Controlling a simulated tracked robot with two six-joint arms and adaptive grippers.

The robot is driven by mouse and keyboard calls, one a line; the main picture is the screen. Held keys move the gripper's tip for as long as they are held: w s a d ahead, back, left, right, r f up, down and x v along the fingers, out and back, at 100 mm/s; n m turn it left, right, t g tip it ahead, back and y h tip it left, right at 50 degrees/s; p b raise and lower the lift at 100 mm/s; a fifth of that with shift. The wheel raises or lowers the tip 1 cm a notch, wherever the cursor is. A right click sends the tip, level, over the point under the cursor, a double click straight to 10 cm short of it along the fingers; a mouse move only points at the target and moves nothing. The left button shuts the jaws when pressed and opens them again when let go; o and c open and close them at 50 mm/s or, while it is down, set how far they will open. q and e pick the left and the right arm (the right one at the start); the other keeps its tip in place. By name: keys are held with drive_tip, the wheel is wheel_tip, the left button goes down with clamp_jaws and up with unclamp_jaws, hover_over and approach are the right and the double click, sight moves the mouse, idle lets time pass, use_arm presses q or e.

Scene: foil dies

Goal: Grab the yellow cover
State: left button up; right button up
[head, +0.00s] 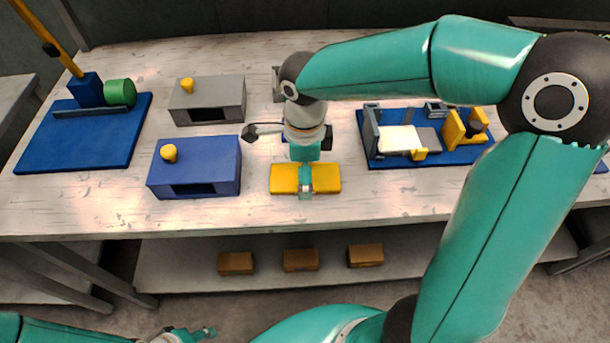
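The yellow cover (326,178) is a flat yellow piece near the front edge of the table, in the middle of the head view. My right gripper (306,188) points down over its middle and hides that strip of it. The fingers overlap the cover in the picture, but I cannot tell whether they grip it. My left gripper (207,333) is low at the bottom edge, in front of the table and away from the cover. Its finger opening is too small to judge.
A blue box (213,178) and a grey box (230,92), each with a yellow knob, stand left of the cover. A blue base (402,162) with fixtures lies right. A blue plate (60,150) with a green cylinder (119,93) is far left. Brown blocks (300,260) sit on the lower shelf.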

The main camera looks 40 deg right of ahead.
drive_tip(key=shift+f, duration=0.15)
drive_tip(key=c, duration=1.2)
